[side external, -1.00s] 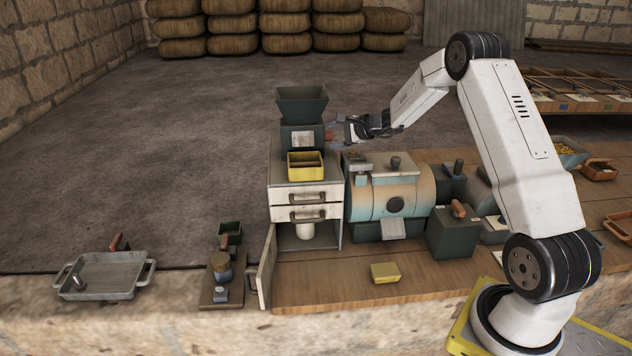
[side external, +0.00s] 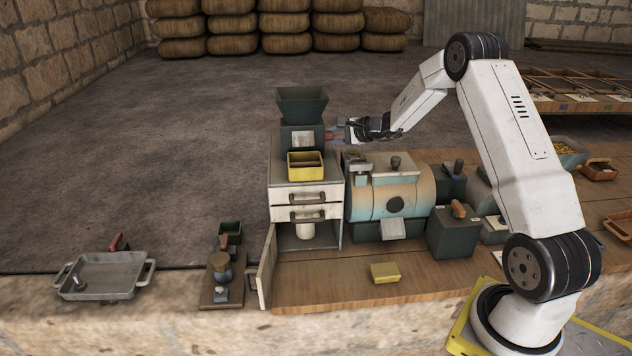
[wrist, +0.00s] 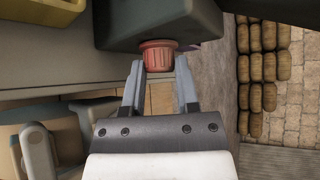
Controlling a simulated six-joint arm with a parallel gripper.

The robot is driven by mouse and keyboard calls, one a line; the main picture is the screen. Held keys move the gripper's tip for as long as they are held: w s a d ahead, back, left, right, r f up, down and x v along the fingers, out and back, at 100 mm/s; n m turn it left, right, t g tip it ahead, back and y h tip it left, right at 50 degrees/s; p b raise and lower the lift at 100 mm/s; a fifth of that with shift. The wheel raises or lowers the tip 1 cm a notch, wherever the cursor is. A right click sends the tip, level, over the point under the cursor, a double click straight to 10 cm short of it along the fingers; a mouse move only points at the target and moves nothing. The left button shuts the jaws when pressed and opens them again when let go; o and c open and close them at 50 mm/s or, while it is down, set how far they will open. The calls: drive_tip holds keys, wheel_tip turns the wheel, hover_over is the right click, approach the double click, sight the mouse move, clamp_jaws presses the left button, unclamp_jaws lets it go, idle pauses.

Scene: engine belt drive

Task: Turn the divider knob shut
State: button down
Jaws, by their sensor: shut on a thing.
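The divider knob (wrist: 158,54) is a ribbed red-orange knob on the side of a dark green machine (side external: 302,139) with a hopper on top. In the side external view the knob (side external: 328,136) is a small red patch on the machine's right side. My gripper (wrist: 160,68) has its two fingertips on either side of the knob and is shut on it. In the side external view my gripper (side external: 342,134) reaches in from the right, level with the knob. I cannot tell the knob's turn angle.
The machine stands on a white drawer cabinet (side external: 306,196) with its lower door open. A yellow bin (side external: 306,174) sits in front of the machine. A teal drum machine (side external: 385,195) stands just right, below my gripper.

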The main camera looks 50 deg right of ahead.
drive_tip(key=shift+a+f+n+t+h, duration=0.1)
drive_tip(key=shift+n+t+h, duration=0.2)
drive_tip(key=shift+n+t, duration=0.3)
drive_tip(key=shift+f+t, duration=0.1)
drive_tip(key=shift+t, duration=0.3)
drive_tip(key=shift+n, duration=0.4)
drive_tip(key=shift+c, duration=1.8)
unclamp_jaws()
drive_tip(key=shift+s, duration=0.1)
drive_tip(key=v, duration=0.7)
drive_tip(key=shift+s, duration=0.4)
